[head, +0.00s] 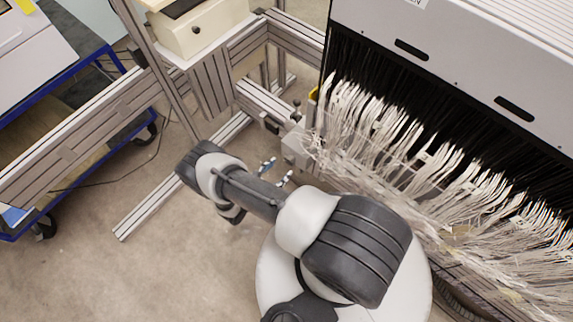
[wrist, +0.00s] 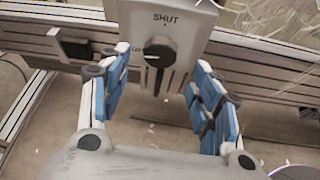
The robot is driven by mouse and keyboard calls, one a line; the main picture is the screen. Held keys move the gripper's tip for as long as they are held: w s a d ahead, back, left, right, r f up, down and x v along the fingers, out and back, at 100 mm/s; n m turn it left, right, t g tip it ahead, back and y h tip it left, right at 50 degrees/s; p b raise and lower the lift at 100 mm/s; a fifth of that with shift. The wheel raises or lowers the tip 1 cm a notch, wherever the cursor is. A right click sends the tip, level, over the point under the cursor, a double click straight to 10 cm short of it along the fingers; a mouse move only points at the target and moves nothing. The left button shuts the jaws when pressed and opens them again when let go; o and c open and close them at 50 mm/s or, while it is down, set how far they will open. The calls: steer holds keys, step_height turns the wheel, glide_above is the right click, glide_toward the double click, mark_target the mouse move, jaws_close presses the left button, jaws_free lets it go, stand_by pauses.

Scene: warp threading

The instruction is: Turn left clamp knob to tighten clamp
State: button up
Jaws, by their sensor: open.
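The left clamp knob (wrist: 159,52) is a round black dial on a pale grey box (wrist: 196,17) in the wrist view. "SHUT" is printed above it, and partly hidden lettering lies to its left. The knob's pointer side seems to face left, toward that lettering. My gripper (wrist: 162,75) is open, with its blue-padded fingers to the left and right below the knob. Neither finger appears to touch it, and nothing is between them. In the head view my gripper (head: 277,171) is just in front of the grey box (head: 295,148); the knob cannot be made out there.
Pale warp threads (head: 430,190) hang right of the box, below a large grey machine housing (head: 470,70). Aluminium frame rails (head: 90,130) run behind and left of my arm. A blue cart (head: 75,70) stands far left. Bare floor (head: 110,265) lies at lower left.

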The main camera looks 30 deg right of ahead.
mark_target(288, 162)
steer(key=b+x, duration=0.1)
steer(key=x, duration=0.5)
steer(key=shift+c, duration=0.3)
steer(key=c, duration=1)
steer(key=shift+m+t, duration=0.3)
steer(key=m+t+p, duration=0.1)
steer(key=m+t, duration=0.1)
steer(key=m, duration=0.1)
steer(key=shift+s+y, duration=0.1)
steer(key=shift+y, duration=0.2)
steer(key=m+t, duration=0.1)
steer(key=m, duration=0.1)
steer(key=shift+f+m+t+b, duration=0.15)
steer(key=shift+m+t+b, duration=0.15)
steer(key=shift+m+t, duration=0.1)
steer(key=shift+m, duration=0.5)
steer(key=shift+b, duration=0.3)
